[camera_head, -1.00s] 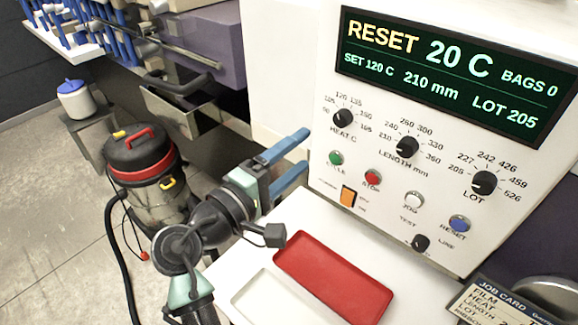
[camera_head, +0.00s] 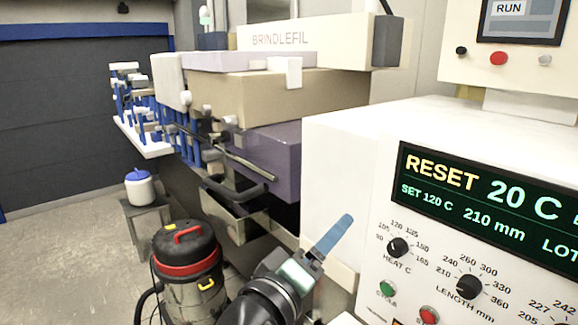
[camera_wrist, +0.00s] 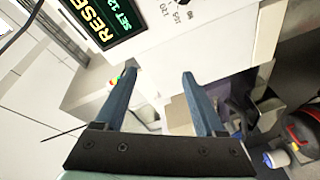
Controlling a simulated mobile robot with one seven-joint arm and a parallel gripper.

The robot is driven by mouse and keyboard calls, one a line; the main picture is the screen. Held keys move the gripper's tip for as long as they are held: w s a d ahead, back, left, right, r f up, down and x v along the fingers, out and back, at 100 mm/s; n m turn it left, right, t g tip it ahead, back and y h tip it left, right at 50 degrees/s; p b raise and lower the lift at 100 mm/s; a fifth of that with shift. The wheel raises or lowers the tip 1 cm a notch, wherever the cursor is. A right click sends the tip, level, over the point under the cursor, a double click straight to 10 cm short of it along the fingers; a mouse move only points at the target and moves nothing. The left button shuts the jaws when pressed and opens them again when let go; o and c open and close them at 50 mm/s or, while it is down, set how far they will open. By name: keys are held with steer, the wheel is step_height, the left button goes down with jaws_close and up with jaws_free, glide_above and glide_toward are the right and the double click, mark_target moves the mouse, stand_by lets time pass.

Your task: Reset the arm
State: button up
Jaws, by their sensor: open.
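My gripper (camera_head: 336,234) is in the lower middle of the head view, to the left of the control panel's HEAT knob (camera_head: 397,247). One blue finger shows clearly there, pointing up and right. In the wrist view both blue fingers of my gripper (camera_wrist: 159,78) stand apart, with nothing between them. The panel's display (camera_head: 490,210) reads RESET and 20 C, and its right part is cut off by the frame edge. A corner of the same display (camera_wrist: 105,18) shows at the wrist view's top left.
A black and red vacuum cleaner (camera_head: 188,265) stands on the floor left of my arm. A white jar with a blue lid (camera_head: 139,190) sits on a small stand behind it. The BRINDLEFIL machine (camera_head: 290,95) fills the back. Open floor lies at the left.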

steer(key=s+a+r+m+t+y, duration=0.2)
steer(key=s+r+t+y, duration=0.15)
steer(key=r, duration=0.55)
steer(key=s+a+r+m+t+y, duration=0.2)
steer(key=r+t, duration=0.2)
steer(key=r, duration=0.5)
steer(key=s+a+r+m+t+y, duration=0.1)
steer(key=s+r+t+y, duration=0.4)
steer(key=s+r, duration=0.5)
steer(key=shift+s+a+r, duration=0.2)
steer(key=shift+a+r, duration=0.25)
steer(key=shift+a, duration=0.25)
